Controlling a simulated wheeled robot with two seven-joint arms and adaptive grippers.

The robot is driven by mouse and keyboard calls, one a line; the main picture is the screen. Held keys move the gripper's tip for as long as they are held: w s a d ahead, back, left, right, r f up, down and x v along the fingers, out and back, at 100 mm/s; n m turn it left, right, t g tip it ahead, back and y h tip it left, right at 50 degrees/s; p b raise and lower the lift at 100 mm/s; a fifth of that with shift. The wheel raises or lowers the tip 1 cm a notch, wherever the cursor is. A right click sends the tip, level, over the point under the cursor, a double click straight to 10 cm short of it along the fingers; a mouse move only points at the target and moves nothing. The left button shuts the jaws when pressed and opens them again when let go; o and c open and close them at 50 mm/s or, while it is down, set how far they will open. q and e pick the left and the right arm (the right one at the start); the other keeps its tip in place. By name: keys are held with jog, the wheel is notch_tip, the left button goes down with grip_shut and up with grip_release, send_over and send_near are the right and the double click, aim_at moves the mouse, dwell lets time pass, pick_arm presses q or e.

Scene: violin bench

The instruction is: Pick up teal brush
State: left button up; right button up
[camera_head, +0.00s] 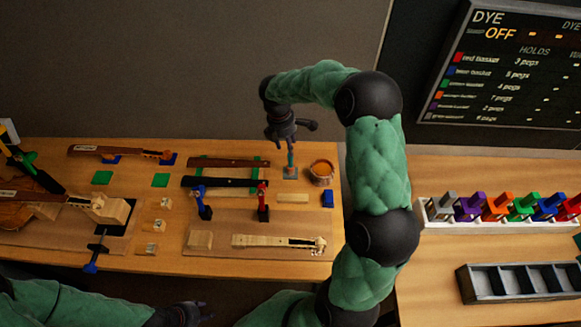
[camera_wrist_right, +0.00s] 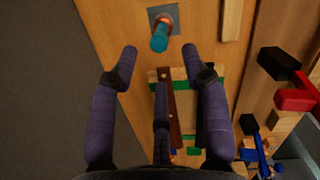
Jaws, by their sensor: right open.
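The teal brush (camera_head: 290,161) stands upright on a small grey square (camera_head: 290,173) near the back of the bench, left of an orange-rimmed pot (camera_head: 321,172). My right gripper (camera_head: 290,128) is above the brush, pointing down. In the right wrist view the teal brush (camera_wrist_right: 160,40) is ahead of the fingertips, roughly centred between the two outer fingers. My right gripper (camera_wrist_right: 158,60) is open and empty, with the brush apart from it. My left gripper (camera_head: 190,312) is low at the bottom edge, away from the brush; its fingers are too small and dark to judge.
Dark fingerboards (camera_head: 218,182) on green supports lie left of the brush. Blue and red clamps (camera_head: 263,203) stand in front, by a violin neck (camera_head: 275,241). A blue block (camera_head: 327,199) sits right of a pale wooden bar. Colored baskets and a dark tray (camera_head: 520,281) are on the right table.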

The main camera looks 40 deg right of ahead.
aim_at(291, 166)
jog(key=f, duration=0.3)
jog(key=f+b, duration=0.1)
jog(key=f, duration=0.2)
jog(key=d+f, duration=0.1)
jog(key=f, duration=0.1)
jog(key=shift+s+d+f, duration=0.1)
jog(key=shift+s+f, duration=0.05)
jog(key=shift+f, duration=0.25)
jog(key=shift+r, duration=0.1)
grip_shut()
